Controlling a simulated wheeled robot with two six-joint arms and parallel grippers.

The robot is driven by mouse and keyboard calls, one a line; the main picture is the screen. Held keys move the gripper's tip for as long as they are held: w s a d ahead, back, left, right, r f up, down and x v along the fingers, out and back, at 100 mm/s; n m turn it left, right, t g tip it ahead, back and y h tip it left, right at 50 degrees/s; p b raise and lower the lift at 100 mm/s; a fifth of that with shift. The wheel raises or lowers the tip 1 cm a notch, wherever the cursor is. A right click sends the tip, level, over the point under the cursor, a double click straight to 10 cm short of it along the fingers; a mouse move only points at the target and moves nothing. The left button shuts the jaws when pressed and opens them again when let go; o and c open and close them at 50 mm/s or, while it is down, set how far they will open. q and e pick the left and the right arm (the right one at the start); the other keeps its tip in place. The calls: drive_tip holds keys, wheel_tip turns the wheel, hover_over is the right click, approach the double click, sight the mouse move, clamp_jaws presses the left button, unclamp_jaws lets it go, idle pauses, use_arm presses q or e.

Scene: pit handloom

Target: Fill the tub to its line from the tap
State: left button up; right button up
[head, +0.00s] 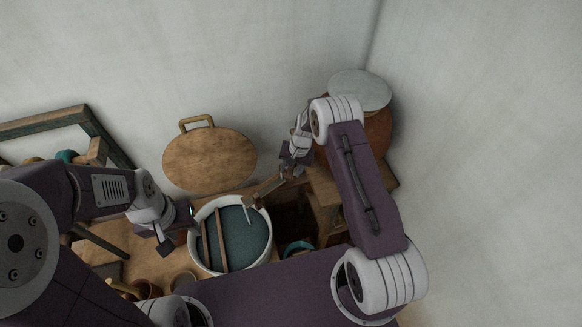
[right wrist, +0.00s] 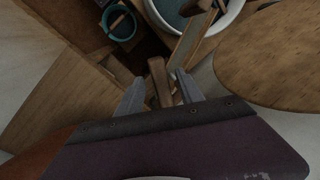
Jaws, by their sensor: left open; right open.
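The tub (head: 268,215) is round with a white rim and holds dark teal liquid; two wooden slats lie across its left half. A wooden spout (head: 262,190) reaches over its upper right rim, and a thin pale streak hangs below the spout's end. The fill line cannot be made out. My right gripper (head: 284,172) is open at the spout's upper end. In the right wrist view, a wooden peg (right wrist: 158,78) stands between its parted fingers (right wrist: 160,92); contact cannot be told. My left gripper (head: 168,238) is open and empty, just left of the tub.
A reddish clay pot (head: 378,140) with a pale lid (head: 359,90) stands at the back right. A round wooden board (head: 210,160) with a handle leans behind the tub. Several small pots and a wooden frame (head: 95,130) crowd the left.

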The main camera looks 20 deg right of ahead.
drive_tip(key=shift+f, duration=0.1)
drive_tip(key=shift+c, duration=0.3)
clamp_jaws()
idle(1.0)
